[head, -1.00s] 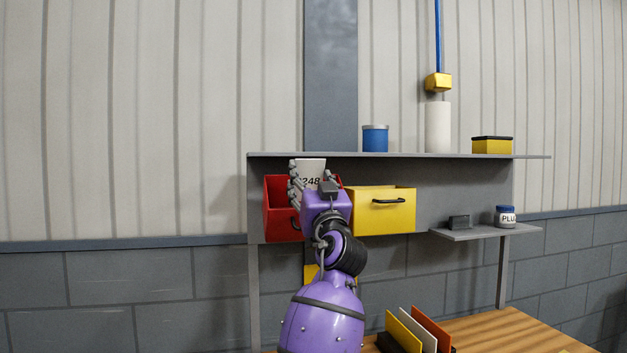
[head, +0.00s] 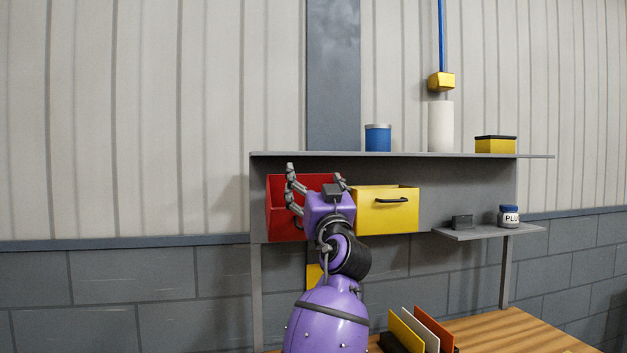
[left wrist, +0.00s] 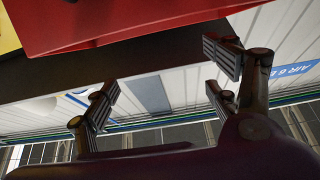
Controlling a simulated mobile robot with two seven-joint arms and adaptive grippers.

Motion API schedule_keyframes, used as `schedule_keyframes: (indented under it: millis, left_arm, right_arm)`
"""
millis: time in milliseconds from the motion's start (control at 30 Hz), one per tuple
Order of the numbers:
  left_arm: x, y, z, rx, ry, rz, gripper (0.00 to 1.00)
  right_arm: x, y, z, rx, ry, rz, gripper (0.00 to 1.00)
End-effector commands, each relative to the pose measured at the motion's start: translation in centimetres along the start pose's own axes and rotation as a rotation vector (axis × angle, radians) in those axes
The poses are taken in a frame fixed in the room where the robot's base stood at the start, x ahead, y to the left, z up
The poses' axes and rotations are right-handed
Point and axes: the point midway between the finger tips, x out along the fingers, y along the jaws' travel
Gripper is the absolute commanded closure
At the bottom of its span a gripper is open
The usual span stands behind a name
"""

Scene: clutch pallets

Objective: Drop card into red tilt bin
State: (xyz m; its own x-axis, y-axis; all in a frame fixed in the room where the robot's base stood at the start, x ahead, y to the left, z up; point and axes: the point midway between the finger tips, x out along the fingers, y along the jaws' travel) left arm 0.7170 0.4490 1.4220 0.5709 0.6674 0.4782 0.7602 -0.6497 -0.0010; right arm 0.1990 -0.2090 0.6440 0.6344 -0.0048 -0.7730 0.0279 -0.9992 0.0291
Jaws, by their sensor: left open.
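The red tilt bin (head: 280,215) hangs under the grey shelf, at the left end, with its opening facing up. My left gripper (head: 315,177) is in front of the bin at its rim height, covering much of its front. Its fingers are spread apart with nothing between them. The left wrist view shows the same open fingers (left wrist: 163,82) and the red bin (left wrist: 110,18) at the top of the picture. The card is not visible in either current view, and the inside of the bin is mostly hidden. My right gripper is not in view.
A yellow bin (head: 388,213) hangs directly right of the red one. The shelf (head: 330,154) above holds a blue can (head: 378,138), a white cylinder (head: 440,127) and a yellow box (head: 495,145). Upright coloured cards (head: 420,329) stand on the wooden table (head: 510,332).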

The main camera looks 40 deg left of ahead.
Motion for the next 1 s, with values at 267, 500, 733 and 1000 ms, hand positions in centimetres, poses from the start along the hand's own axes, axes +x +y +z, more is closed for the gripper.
schedule_keyframes:
  millis: [267, 500, 733, 1000]
  left_arm:
    - [-5.8, 0.1, 0.1, -0.002, -0.002, 0.002, 0.2]
    - [-9.8, 0.0, 0.0, -0.002, -0.001, 0.001, 0.2]
    - [-11.1, -0.1, 0.0, 0.0, 0.0, -0.001, 0.2]
    - [-11.1, 0.0, 0.0, 0.0, 0.0, 0.0, 0.2]
  right_arm:
    - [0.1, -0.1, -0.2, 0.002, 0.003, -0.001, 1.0]
    - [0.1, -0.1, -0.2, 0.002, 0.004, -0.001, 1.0]
    - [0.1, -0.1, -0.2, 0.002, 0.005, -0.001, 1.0]
    - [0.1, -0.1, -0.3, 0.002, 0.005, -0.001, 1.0]
